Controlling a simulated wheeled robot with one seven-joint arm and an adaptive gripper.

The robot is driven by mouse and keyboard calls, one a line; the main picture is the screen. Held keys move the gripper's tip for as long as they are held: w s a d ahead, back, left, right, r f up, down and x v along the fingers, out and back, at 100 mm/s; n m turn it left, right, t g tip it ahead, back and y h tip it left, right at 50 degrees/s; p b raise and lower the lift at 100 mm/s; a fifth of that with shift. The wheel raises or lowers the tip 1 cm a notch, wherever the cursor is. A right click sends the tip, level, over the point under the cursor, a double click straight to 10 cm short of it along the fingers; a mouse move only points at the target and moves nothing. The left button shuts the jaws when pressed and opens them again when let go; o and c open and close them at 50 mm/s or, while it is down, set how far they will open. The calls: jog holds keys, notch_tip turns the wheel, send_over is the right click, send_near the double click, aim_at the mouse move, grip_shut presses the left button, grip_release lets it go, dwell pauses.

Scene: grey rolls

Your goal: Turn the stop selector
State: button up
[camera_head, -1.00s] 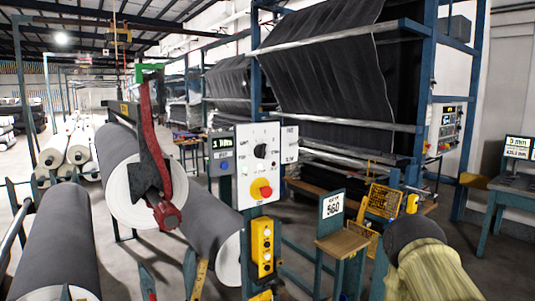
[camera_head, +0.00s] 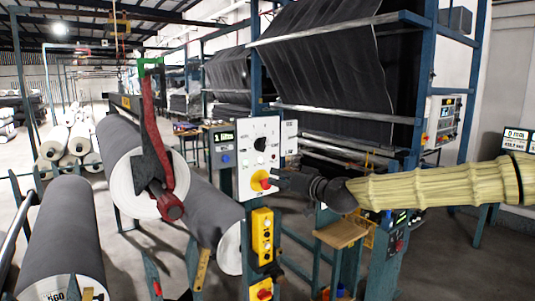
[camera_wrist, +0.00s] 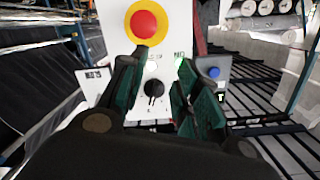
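The white control panel (camera_head: 250,168) stands at the middle in the head view. It carries a black rotary selector (camera_head: 260,144) and, below that, a red stop button (camera_head: 261,180) on a yellow disc. In the wrist view the panel appears inverted, with the selector (camera_wrist: 153,88) between my fingers and the red button (camera_wrist: 144,24) above them. My gripper (camera_head: 277,180) points left at the panel, its tips beside the red button in the head view. In the wrist view my gripper (camera_wrist: 155,88) has its fingers apart with nothing between them; contact with the panel cannot be told.
A yellow button box (camera_head: 262,237) hangs below the panel. A grey box with a blue button (camera_head: 224,160) is at its left. A large grey roll (camera_head: 120,140) with a red arm (camera_head: 153,140) stands further left. A wooden-topped stand (camera_head: 340,233) is below my arm.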

jog(key=t, duration=0.1)
send_near(265, 145)
jog(key=shift+p+x, duration=2.45)
jog(key=shift+x, duration=2.05)
jog(key=shift+d, duration=0.1)
grip_shut()
